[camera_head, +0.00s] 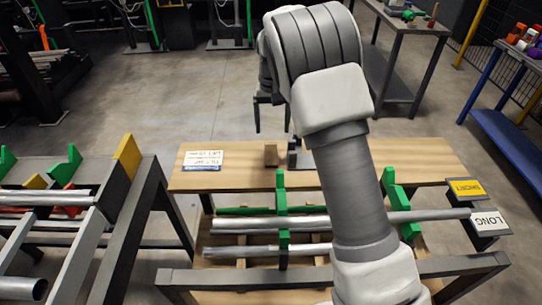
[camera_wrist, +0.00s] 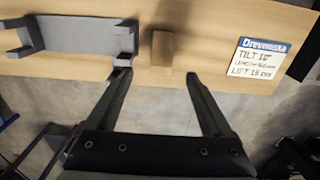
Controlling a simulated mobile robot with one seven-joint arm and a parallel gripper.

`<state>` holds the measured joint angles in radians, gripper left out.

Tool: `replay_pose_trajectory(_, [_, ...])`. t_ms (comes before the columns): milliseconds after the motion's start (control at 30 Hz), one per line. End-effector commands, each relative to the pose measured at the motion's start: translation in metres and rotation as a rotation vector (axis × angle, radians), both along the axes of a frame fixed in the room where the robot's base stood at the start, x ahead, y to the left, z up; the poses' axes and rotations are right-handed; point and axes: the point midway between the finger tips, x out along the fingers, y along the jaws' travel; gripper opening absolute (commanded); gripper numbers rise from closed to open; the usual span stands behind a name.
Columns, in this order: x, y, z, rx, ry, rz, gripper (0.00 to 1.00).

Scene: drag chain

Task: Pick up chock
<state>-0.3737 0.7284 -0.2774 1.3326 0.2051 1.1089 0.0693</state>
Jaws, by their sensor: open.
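The chock looks like a small brown wooden block (camera_head: 270,154), standing on the light wooden tabletop (camera_head: 240,180) just left of a grey bracket. In the wrist view the block (camera_wrist: 162,48) lies beyond the fingertips, roughly in line with the gap between them. My gripper (camera_wrist: 158,76) is open and empty, its two dark fingers spread apart. In the head view my gripper (camera_head: 271,128) hangs just behind the block, partly hidden by my arm. The fingers do not appear to touch the block.
The grey bracket (camera_wrist: 80,36) lies close beside the block, near one finger. A printed label (camera_wrist: 260,57) is on the tabletop at the other side. Green uprights (camera_head: 281,215) and metal tubes (camera_head: 268,224) stand in front. A rack (camera_head: 127,160) is at left.

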Motion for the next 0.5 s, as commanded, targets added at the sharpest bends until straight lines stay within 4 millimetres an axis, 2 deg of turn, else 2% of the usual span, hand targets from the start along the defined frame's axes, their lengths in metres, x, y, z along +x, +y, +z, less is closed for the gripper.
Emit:
replay_pose_trajectory(33, [-0.001,0.0,-0.014,-0.001,0.003,0.0,0.85])
replay_pose_trajectory(200, [-0.001,0.0,-0.042,0.0,0.002,0.002,0.85])
replay_pose_trajectory(500, [0.0,0.001,-0.06,-0.001,0.001,0.001,0.85])
